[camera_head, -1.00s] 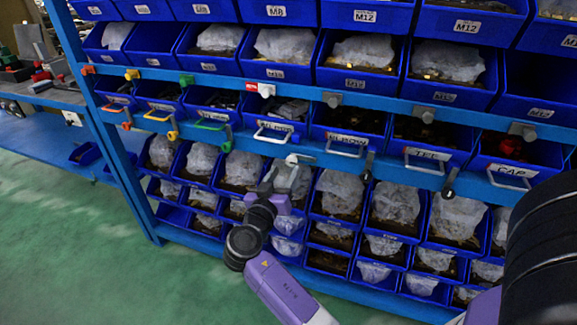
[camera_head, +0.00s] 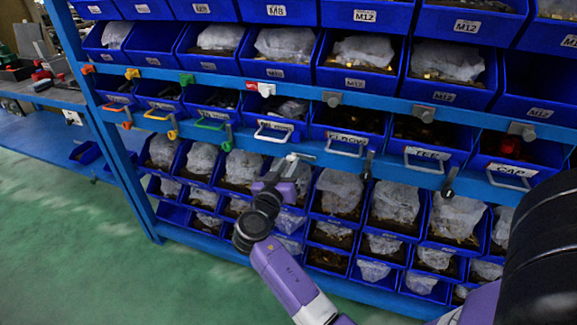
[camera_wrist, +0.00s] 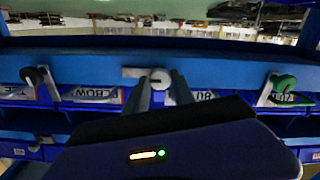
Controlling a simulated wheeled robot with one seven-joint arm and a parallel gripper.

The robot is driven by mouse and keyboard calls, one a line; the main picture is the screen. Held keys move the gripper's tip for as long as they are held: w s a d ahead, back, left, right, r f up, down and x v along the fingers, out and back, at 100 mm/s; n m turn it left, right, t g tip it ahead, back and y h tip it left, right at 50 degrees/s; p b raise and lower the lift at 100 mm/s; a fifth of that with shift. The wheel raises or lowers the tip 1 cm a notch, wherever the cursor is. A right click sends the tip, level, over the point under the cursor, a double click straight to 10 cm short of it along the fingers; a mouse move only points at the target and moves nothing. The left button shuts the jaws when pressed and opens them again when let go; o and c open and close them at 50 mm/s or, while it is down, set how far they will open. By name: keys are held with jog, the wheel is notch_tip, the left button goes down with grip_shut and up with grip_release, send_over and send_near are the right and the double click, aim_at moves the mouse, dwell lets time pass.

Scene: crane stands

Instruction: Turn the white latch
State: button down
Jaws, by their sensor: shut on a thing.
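The white latch (camera_head: 299,157) is on the blue shelf rail, just below the white drawer handle. In the wrist view the white latch (camera_wrist: 158,76) has a round knob with its lever lying sideways along the rail. My gripper (camera_head: 289,166) reaches up to it from below. In the wrist view the two fingers of my gripper (camera_wrist: 165,88) stand on either side of the knob and are shut on it. The fingers partly hide the latch in the head view.
A green latch (camera_wrist: 283,85) and a grey latch (camera_wrist: 42,82) flank it on the same rail. The white drawer handle (camera_head: 276,132) is close above. Blue bins with bagged parts fill the rack above and below. The green floor at lower left is clear.

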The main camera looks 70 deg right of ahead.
jog(key=n, duration=0.3)
jog(key=shift+n, duration=0.4)
jog(key=n+p, duration=0.2)
jog(key=n, duration=0.2)
jog(key=shift+r+n, duration=0.1)
jog(key=shift+n, duration=0.2)
jog(key=n+p, duration=0.3)
jog(key=n, duration=0.2)
jog(key=shift+n+p, duration=0.6)
jog(key=shift+n, duration=0.7)
jog(key=c, duration=1.1)
grip_release()
jog(key=shift+o, duration=0.2)
